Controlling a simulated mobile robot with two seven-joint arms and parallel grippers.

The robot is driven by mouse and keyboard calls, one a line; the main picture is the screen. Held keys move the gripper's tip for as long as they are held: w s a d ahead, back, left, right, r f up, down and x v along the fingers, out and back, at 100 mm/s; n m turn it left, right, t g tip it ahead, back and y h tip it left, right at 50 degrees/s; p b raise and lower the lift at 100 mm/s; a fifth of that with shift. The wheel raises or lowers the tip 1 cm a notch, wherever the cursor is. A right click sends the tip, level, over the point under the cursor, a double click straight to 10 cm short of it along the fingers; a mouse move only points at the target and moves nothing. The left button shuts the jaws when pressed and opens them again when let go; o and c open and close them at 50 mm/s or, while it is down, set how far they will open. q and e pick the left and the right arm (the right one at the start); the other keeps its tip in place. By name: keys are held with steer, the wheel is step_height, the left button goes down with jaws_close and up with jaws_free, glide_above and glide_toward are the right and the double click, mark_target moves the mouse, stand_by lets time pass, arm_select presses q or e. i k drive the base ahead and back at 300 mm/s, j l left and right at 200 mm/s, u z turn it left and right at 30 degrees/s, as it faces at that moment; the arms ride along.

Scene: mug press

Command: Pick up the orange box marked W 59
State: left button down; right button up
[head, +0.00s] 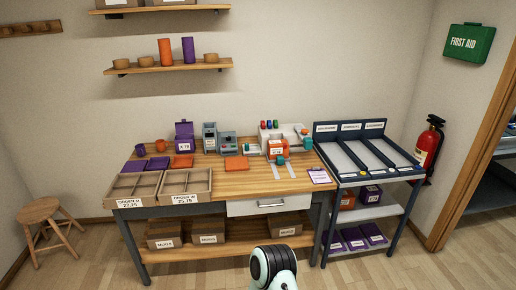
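An orange box with a white label (278,148) sits on the wooden workbench (240,186), by the white machine at the back right. A second orange box (346,201) stands on the middle shelf of the cart at the right, left of two purple boxes. The writing on both labels is too small to read, so I cannot tell which is marked W 59. Neither of my grippers is in view.
Two divided wooden trays (184,203) labelled as orders stand at the bench's front left. A clipboard (319,176) lies at the front right. The cart (365,156) stands right of the bench, a stool (45,216) to the left. The floor in front is clear.

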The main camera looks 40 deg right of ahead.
mark_target(278, 147)
steer(key=l+u, duration=0.25)
steer(key=l, duration=0.3)
steer(key=k+l+u, duration=0.25)
steer(key=l, duration=0.8)
steer(key=k+l+u, duration=0.15)
steer(key=l, duration=0.4)
